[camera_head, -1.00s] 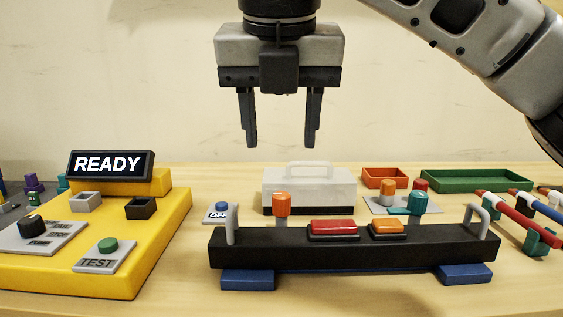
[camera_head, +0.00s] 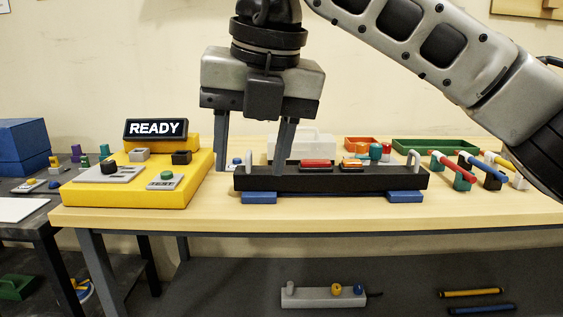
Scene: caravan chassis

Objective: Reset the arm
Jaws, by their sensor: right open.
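My right gripper (camera_head: 250,172) hangs in the middle of the head view with its fingers pointing down, apart and empty. Its fingertips overlap the left end of a black chassis bar (camera_head: 390,180) in the picture; I cannot tell whether they touch it. The bar lies on blue feet and carries a red block (camera_head: 317,164), an orange block (camera_head: 352,165) and a grey handle (camera_head: 414,160). The right finger hides part of the bar's left end. My left gripper is not in view.
A yellow console (camera_head: 130,194) with a READY display (camera_head: 156,128) stands left of the bar. A white case (camera_head: 300,146), an orange tray (camera_head: 362,143) and a green tray (camera_head: 435,146) stand behind. Coloured rods (camera_head: 462,167) lie at right. The table front (camera_head: 330,218) is clear.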

